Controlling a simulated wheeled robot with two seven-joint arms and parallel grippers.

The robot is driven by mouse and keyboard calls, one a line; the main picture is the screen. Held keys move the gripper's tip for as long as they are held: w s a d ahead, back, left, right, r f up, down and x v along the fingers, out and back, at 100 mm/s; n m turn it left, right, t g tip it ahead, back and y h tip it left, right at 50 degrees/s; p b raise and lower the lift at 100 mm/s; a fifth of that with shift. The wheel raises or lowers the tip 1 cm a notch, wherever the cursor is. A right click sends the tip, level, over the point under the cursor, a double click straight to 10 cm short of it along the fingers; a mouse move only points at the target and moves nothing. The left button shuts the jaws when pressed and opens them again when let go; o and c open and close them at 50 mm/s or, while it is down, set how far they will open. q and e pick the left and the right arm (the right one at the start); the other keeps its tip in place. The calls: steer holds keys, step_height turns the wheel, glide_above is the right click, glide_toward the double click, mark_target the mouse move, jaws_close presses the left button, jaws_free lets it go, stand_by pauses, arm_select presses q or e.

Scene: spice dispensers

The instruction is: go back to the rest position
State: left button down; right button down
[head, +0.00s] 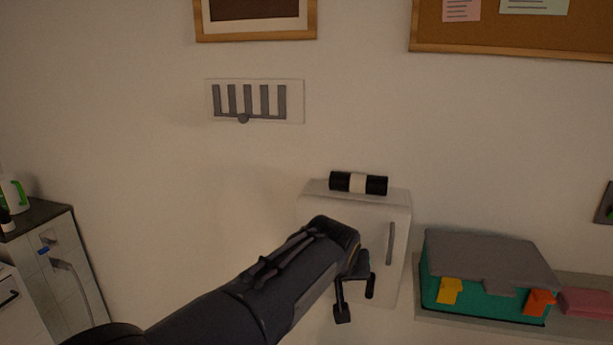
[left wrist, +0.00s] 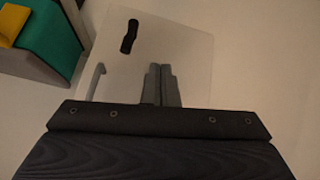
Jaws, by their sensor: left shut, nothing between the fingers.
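My left arm comes in from the left in the head view. My left gripper (head: 343,312) is in front of the lower part of a white wall-mounted dispenser (head: 403,215). In the left wrist view the two fingers of the gripper (left wrist: 160,70) lie side by side, shut with nothing between them. The dispenser front (left wrist: 170,45) is behind them, with a grey upright strip (head: 390,243) and a small black part (head: 370,287) on it. The black part (left wrist: 128,37) is apart from the fingers in the left wrist view. My right gripper is not in view.
A black and white cylinder (head: 358,183) lies on top of the dispenser. A teal box with a grey lid (head: 485,268) stands on a shelf (head: 450,323) to the right. A cabinet (head: 65,260) stands at far left.

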arm_select(q)
steer(key=s+a+f+n+g+h, duration=0.1)
steer(key=s+a, duration=0.4)
steer(key=a, duration=0.6)
steer(key=s+a+f+n+g+h, duration=0.1)
steer(key=s+a, duration=0.4)
steer(key=a, duration=0.7)
steer(key=s+a+f, duration=0.3)
steer(key=s, duration=0.7)
steer(key=s+a+f, duration=0.3)
steer(key=s, duration=0.7)
steer(key=shift+s+a+n+y, duration=0.3)
steer(key=shift+a+n, duration=0.1)
